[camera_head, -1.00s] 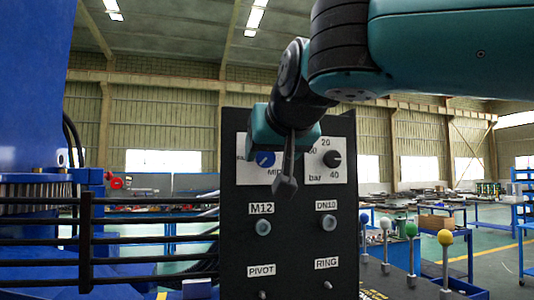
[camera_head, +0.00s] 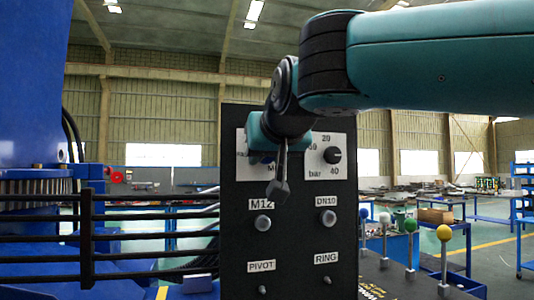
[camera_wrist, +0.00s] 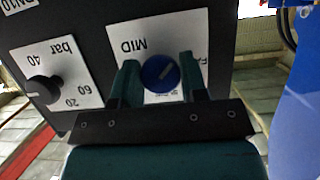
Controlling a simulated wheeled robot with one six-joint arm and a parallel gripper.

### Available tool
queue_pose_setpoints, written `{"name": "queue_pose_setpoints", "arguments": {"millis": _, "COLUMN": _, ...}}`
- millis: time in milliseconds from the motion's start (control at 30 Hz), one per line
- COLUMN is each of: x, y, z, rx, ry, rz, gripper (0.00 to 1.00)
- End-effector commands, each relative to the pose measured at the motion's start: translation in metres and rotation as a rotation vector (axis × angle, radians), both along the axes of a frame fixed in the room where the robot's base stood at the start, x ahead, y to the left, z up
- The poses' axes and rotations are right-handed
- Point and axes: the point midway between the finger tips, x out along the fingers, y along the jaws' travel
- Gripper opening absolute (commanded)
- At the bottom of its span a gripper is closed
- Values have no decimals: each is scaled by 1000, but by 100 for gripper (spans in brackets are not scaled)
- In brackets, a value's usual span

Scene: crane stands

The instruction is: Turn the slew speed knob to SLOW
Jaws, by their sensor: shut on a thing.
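The wrist picture is upside down. My gripper (camera_wrist: 159,66) has one finger on each side of the knob and is shut on it. The knob's pale line slants, and I cannot tell which label it points at. In the head view my gripper (camera_head: 279,180) covers most of the knob and its plate.
A black panel (camera_head: 290,235) carries the plate. Beside it is a black bar knob (camera_head: 332,155) on its own scale plate. Lower are M12 (camera_head: 262,222) and DN10 fittings (camera_head: 327,216) and small pins. Black rails (camera_head: 140,235) lie left, and ball-topped levers (camera_head: 443,234) right.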

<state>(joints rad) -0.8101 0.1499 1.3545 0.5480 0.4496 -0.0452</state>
Motion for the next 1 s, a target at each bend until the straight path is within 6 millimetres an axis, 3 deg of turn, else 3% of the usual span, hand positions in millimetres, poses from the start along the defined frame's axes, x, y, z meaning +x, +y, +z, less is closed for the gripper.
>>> {"name": "queue_pose_setpoints", "arguments": {"millis": 367, "x": 0, "y": 1, "z": 4, "rx": -164, "ry": -46, "rz": 0, "gripper": 16}}
{"name": "queue_pose_setpoints", "arguments": {"millis": 1000, "x": -1, "y": 2, "z": 2, "rx": -741, "ry": -211, "rz": 1, "gripper": 16}}
